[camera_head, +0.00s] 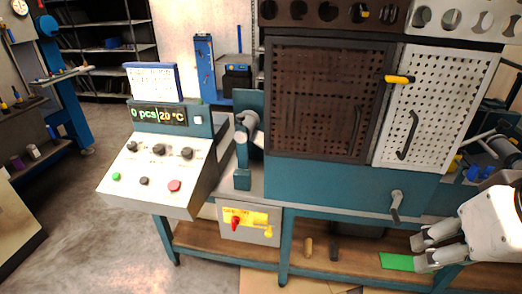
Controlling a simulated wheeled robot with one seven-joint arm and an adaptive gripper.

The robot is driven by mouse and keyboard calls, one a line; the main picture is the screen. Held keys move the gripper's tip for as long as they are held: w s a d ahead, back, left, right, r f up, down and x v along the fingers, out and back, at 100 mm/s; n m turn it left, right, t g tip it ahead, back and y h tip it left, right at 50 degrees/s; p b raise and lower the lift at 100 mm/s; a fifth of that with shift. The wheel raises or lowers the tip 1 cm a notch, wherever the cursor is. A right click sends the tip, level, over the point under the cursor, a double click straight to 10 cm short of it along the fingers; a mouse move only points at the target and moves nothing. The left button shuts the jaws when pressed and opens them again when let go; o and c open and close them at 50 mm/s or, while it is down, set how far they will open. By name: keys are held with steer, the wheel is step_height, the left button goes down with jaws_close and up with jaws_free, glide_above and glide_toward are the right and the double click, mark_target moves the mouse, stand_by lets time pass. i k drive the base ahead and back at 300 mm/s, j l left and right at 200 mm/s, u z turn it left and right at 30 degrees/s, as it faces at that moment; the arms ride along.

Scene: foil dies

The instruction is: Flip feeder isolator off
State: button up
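A grey box (228,228) is mounted below the bench top, left of centre, with a yellow plate (262,217) on its front. A red handle (235,224) sits on the left of the plate and points roughly downward. A small yellow lever or tab (268,232) is at the plate's right. No label is readable, so I cannot confirm that this is the feeder isolator. My gripper (419,254) is at the lower right, far from the box. Its two fingers are apart with nothing seen between them.
A sloped control panel (150,190) with knobs, buttons and a display stands left of the box. The teal machine (300,180) has brown and white perforated doors above. A crank (396,205) juts out near my gripper. A green sheet (396,261) lies on the lower shelf.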

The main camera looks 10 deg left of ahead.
mark_target(235, 220)
steer(key=u, duration=0.8)
steer(key=l+u, duration=0.1)
steer(key=l, duration=0.15)
steer(key=i+l+u, duration=0.2)
steer(key=i+l, duration=0.2)
steer(key=i, duration=0.05)
